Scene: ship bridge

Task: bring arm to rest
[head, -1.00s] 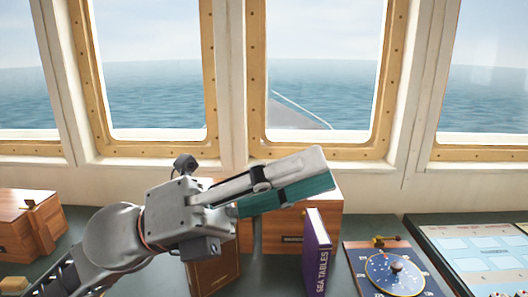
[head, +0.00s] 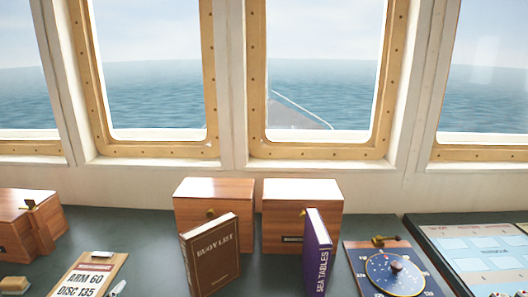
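Neither of my grippers nor my arms show in the head view. The dark green console top (head: 140,240) is in full sight where the left arm was. The brown book marked BUOY LIST (head: 212,258) stands upright on it, turned at an angle. The purple book marked SEA TABLES (head: 318,255) stands upright to its right. Nothing touches either book from my side.
Two wooden boxes (head: 207,188) (head: 302,190) stand behind the books, and another wooden box (head: 22,222) is at the left. A clipboard (head: 92,272) reads ARM 60, DISC 135.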

